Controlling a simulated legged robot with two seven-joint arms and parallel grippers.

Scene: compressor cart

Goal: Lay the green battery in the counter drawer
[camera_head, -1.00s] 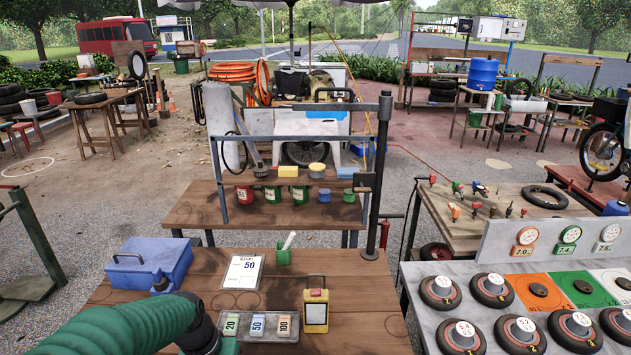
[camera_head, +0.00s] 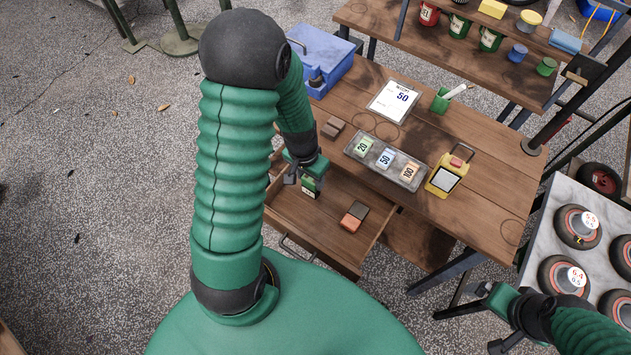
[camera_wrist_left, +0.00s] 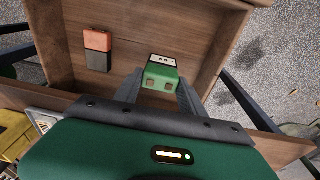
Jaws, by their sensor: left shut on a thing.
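The green battery (camera_head: 310,187) is held in my left gripper (camera_head: 303,178), inside the outline of the open counter drawer (camera_head: 290,222). The left wrist view shows the battery (camera_wrist_left: 162,74) between the two fingers (camera_wrist_left: 158,92), its pale label end pointing away from the gripper. I cannot tell whether the battery touches the drawer floor. An orange and dark grey block (camera_head: 354,216) lies in the drawer beside it; it also shows in the left wrist view (camera_wrist_left: 98,50). My right gripper (camera_head: 488,318) is at the lower right, empty, with its fingers apart.
On the counter (camera_head: 470,190) stand a blue box (camera_head: 322,60), a receipt board (camera_head: 396,100), a tray of number cards (camera_head: 385,160), a yellow device (camera_head: 447,176) and a green cup (camera_head: 440,102). A bench with wheels (camera_head: 575,190) is at right. The drawer floor has free room.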

